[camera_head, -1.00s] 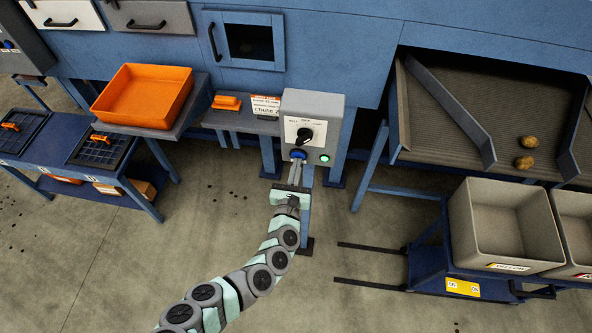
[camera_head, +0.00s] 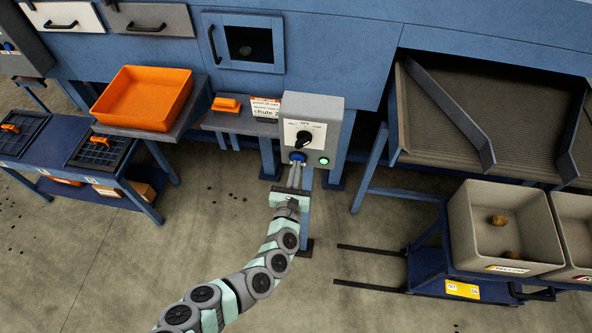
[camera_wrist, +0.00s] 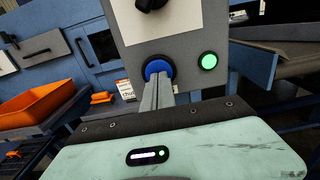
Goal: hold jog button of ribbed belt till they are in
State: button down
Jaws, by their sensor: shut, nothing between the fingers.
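The grey control box (camera_head: 320,110) carries a black rotary knob (camera_head: 304,137), a blue button (camera_head: 298,156) and a lit green lamp (camera_head: 323,160). My gripper (camera_head: 297,170) is shut and empty, its fingertips just below and in front of the blue button. In the wrist view the closed fingertips (camera_wrist: 160,82) overlap the lower part of the blue button (camera_wrist: 157,66); I cannot tell if they touch it. The ribbed belt (camera_head: 470,95) is bare where I see it. Two potatoes (camera_head: 499,219) (camera_head: 511,254) lie in the near grey bin (camera_head: 470,225).
A second grey bin (camera_head: 575,215) stands beside the first on a blue cart (camera_head: 430,265) with forks reaching left. An orange tray (camera_head: 150,98) sits on a shelf at left. A blue table (camera_head: 60,165) holds black grids. Floor around my arm is clear.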

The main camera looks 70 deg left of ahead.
jog(key=b+v, duration=0.1)
jog(key=v, duration=1.3)
jog(key=shift+w+f, duration=0.1)
jog(key=shift+f, duration=0.1)
dwell(1.6)
